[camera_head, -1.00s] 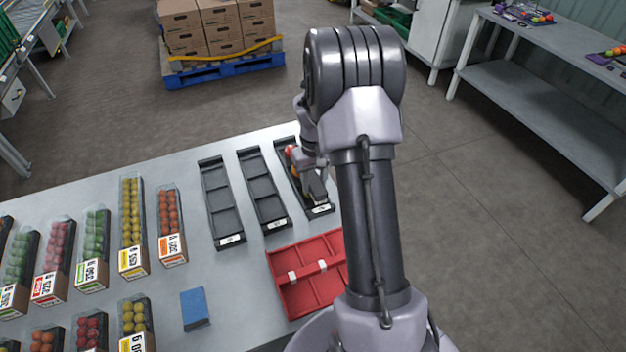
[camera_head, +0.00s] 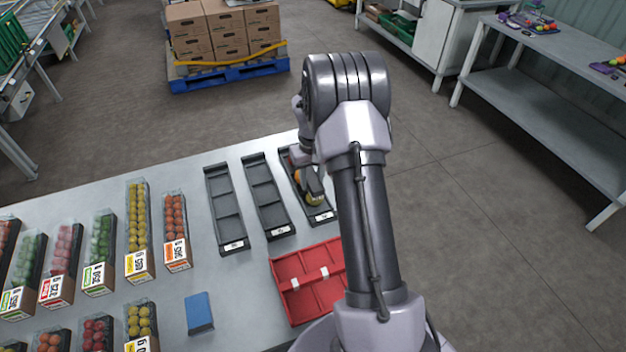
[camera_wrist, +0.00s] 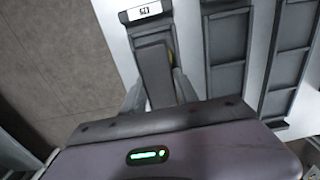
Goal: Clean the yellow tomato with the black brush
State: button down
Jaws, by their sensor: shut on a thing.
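My gripper (camera_wrist: 158,88) is shut on a dark, block-like thing with a brownish edge, which looks like the black brush (camera_wrist: 155,66). In the head view my gripper (camera_head: 309,178) is low over the rightmost black tray (camera_head: 322,217), partly hidden by my arm.
Two more black trays (camera_head: 226,208) (camera_head: 266,198) lie to the left. A red divided tray (camera_head: 285,290) and a blue block (camera_head: 199,312) lie nearer. Packed tomato boxes (camera_head: 138,230) fill the left of the table. Bare tabletop surrounds the blue block.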

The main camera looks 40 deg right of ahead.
aim_at(318, 188)
jog(key=shift+s, duration=0.1)
jog(key=shift+s+a+b, duration=0.25)
jog(key=shift+s+a, duration=0.05)
jog(key=shift+s, duration=0.75)
jog(key=shift+s+a+b, duration=0.2)
jog(key=shift+s+a, duration=0.05)
jog(key=shift+s, duration=0.75)
jog(key=shift+w+d+p, duration=0.3)
jog(key=shift+w+p, duration=0.05)
jog(key=shift+w, duration=0.75)
jog(key=shift+w+d+p, duration=0.25)
jog(key=shift+w+p, duration=0.1)
jog(key=shift+w, duration=0.7)
notch_tip(318, 188, up, 6)
jog(key=p, duration=0.4)
jog(key=shift+r+p, duration=0.1)
jog(key=shift+p, duration=0.3)
